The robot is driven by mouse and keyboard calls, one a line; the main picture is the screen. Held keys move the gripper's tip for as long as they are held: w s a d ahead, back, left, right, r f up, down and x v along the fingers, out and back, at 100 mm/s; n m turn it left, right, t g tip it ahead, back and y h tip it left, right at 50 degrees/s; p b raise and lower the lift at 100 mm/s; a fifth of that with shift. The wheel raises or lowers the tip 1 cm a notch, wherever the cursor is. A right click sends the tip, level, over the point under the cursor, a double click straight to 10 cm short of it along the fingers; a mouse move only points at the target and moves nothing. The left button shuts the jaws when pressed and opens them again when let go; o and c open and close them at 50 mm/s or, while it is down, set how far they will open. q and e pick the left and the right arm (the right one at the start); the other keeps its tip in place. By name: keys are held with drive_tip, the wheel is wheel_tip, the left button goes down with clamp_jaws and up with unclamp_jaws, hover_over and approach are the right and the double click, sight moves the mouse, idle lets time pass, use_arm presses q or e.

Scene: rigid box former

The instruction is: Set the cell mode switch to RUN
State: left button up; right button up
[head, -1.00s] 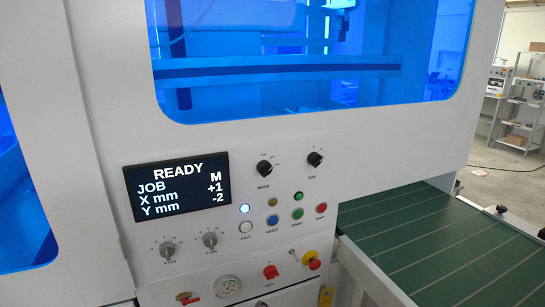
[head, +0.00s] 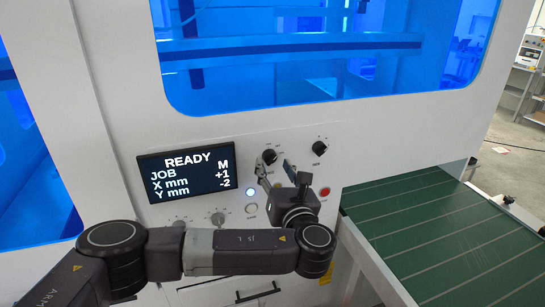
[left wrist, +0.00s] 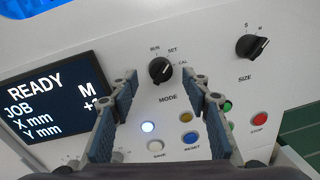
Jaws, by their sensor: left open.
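The black MODE knob (left wrist: 160,70) is on the white panel, with RUN, SET and CAL printed around its top from left to right. Its pale pointer mark seems to lie on the right side, but I cannot tell exactly which label it meets. The knob also shows in the head view (head: 270,156). My left gripper (head: 274,168) is in front of the panel, just below the knob in the picture. In the left wrist view its two blue-grey fingers (left wrist: 163,84) are open and empty, one on each side below the knob. My right gripper is out of view.
The SIZE knob (left wrist: 251,46) is to the right. The display (head: 187,174) at left reads READY. A lit white button (left wrist: 148,127), a blue button (left wrist: 190,138) and a red STOP button (left wrist: 259,118) are below. A green conveyor (head: 430,228) extends at right.

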sight(271, 158)
use_arm(q)
drive_tip(key=shift+p+x, duration=0.3)
drive_tip(key=shift+x, duration=1.05)
drive_tip(key=shift+d, duration=0.1)
drive_tip(key=shift+c, duration=0.7)
drive_tip(key=c, duration=1.1)
